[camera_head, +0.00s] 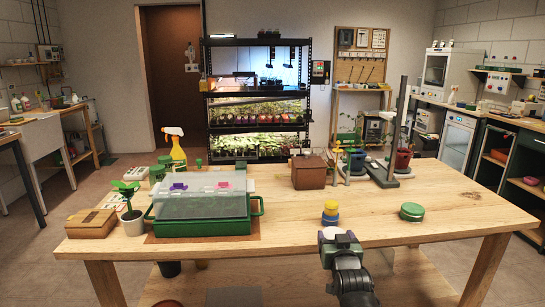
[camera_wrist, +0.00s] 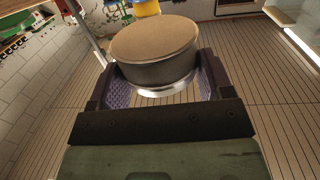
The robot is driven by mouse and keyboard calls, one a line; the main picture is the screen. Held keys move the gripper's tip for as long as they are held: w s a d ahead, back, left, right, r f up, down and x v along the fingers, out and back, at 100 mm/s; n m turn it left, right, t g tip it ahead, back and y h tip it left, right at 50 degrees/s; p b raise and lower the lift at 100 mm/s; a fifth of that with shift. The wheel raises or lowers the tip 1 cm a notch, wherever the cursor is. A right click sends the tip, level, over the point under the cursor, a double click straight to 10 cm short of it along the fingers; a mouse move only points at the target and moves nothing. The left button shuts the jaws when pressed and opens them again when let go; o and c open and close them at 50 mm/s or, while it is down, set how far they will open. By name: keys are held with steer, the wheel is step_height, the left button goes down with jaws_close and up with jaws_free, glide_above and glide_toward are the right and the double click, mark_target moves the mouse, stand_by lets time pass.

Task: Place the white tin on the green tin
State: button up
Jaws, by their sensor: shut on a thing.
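My gripper (camera_head: 341,237) is at the table's front edge in the head view, its purple-grey fingers closed on a small tin (camera_head: 330,232), which looks white there. The wrist view shows the held tin (camera_wrist: 155,68) large between both fingers, with a tan round face, a shaded grey side and a bright rim. The green tin (camera_head: 412,212) stands on the table, to the right of and beyond my gripper. It is apart from the held tin, and its top is bare.
A yellow tin (camera_head: 331,207) on a blue tin (camera_head: 330,220) stands just beyond my gripper. A green lidded propagator box (camera_head: 203,205), a potted seedling (camera_head: 131,222) and a wooden box (camera_head: 91,224) are left. A brown box (camera_head: 308,173) stands behind. Table around the green tin is clear.

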step_height(320, 180, up, 22)
steer(key=p, duration=2.1)
steer(key=shift+r, duration=0.2)
steer(key=shift+d, duration=0.1)
